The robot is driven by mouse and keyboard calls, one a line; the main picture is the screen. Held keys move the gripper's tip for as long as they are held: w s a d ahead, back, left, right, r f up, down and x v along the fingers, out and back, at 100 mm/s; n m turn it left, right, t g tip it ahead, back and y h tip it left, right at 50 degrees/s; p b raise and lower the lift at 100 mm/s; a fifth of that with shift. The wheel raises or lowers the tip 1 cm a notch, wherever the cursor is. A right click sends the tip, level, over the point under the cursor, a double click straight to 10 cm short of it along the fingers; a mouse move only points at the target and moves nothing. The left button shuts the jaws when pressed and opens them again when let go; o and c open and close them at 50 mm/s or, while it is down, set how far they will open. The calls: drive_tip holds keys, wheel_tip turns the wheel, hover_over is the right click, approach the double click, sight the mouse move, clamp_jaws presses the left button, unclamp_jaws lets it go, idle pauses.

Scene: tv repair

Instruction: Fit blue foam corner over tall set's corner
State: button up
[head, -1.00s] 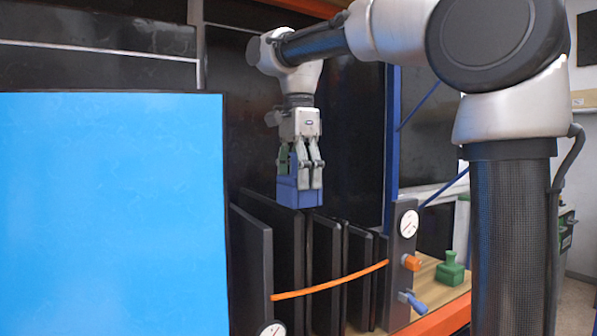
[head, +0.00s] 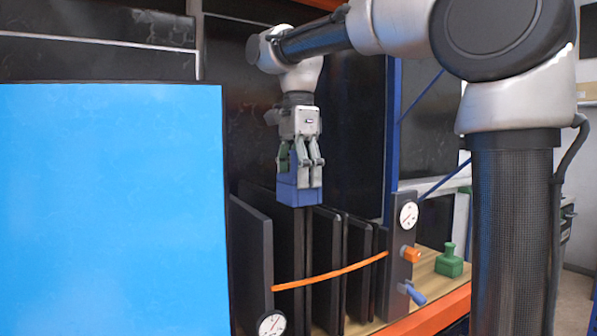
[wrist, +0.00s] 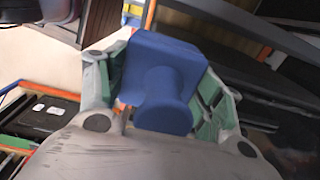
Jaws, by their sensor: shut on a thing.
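My gripper (head: 303,176) points down and is shut on the blue foam corner (head: 299,197). In the wrist view the blue foam corner (wrist: 165,85) sits between the two green-padded fingers. In the head view it is at the top of the row of dark upright sets, overlapping the upper end of a tall dark set (head: 289,245). I cannot tell whether it touches the set or is just above it, since the foam hides the set's top.
An orange strap (head: 330,276) crosses the sets in the rack. A gauge post (head: 400,270) with orange and blue knobs stands at right. A green block (head: 449,262) lies on the wooden shelf. A large blue screen (head: 110,210) fills the left.

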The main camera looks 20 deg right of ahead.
drive_tip(key=shift+f, duration=1.65)
drive_tip(key=o, duration=1.1)
wheel_tip(320, 180, up, 12)
drive_tip(key=shift+f, duration=0.1)
drive_tip(key=s+d+f+n+t, duration=0.1)
drive_tip(key=s+d+f+n, duration=0.4)
drive_tip(key=f, duration=0.3)
drive_tip(key=s+d+f+n+t, duration=0.2)
drive_tip(key=s+d+f+n, duration=0.3)
drive_tip(key=s+f, duration=0.2)
drive_tip(key=s+d+f+n+t, duration=0.1)
drive_tip(key=s+d+f+n, duration=0.4)
drive_tip(key=f, duration=0.6)
drive_tip(key=shift+s+f+n, duration=0.2)
drive_tip(key=shift+s+n, duration=0.2)
drive_tip(key=shift+s, duration=0.65)
